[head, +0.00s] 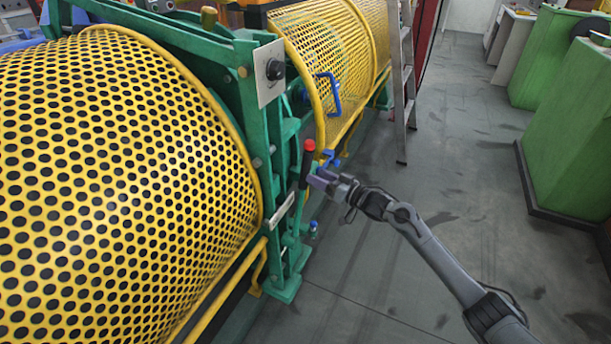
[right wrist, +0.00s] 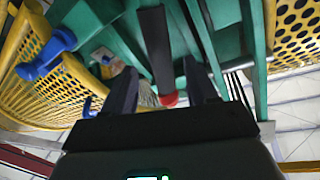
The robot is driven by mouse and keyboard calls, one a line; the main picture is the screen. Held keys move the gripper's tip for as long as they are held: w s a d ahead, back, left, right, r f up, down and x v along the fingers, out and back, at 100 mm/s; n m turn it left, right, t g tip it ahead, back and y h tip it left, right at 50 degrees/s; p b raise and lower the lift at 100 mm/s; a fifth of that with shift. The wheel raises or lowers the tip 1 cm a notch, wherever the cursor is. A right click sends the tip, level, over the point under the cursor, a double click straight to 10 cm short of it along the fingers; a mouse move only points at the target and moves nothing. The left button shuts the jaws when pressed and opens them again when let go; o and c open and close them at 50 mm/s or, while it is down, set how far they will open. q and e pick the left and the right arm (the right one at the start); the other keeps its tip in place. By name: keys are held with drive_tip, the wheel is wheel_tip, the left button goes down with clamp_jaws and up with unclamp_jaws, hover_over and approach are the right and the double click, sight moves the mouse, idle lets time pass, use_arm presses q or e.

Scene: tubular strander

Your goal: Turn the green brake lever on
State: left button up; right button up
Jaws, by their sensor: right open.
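The brake lever (head: 305,166) stands upright in front of the green frame (head: 279,200). It has a dark shaft and a red knob on top; I see no green on the lever itself. My right gripper (head: 319,179) is open, just right of the shaft and below the knob. In the right wrist view the lever's dark shaft (right wrist: 157,45) and red knob (right wrist: 169,98) show between the two fingers (right wrist: 160,92), with a gap on each side. I cannot tell how deep the shaft sits between the fingers. My left gripper is out of view.
A yellow perforated guard (head: 120,180) fills the left, and a yellow mesh guard (head: 325,50) with a blue handle (head: 329,92) stands behind. A ladder (head: 402,80) leans beyond the lever. Green cabinets (head: 570,140) stand at right. The grey floor between is clear.

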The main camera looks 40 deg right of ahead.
sight(305, 170)
drive_tip(key=shift+b+x, duration=1.3)
drive_tip(key=shift+x, duration=1.7)
clamp_jaws()
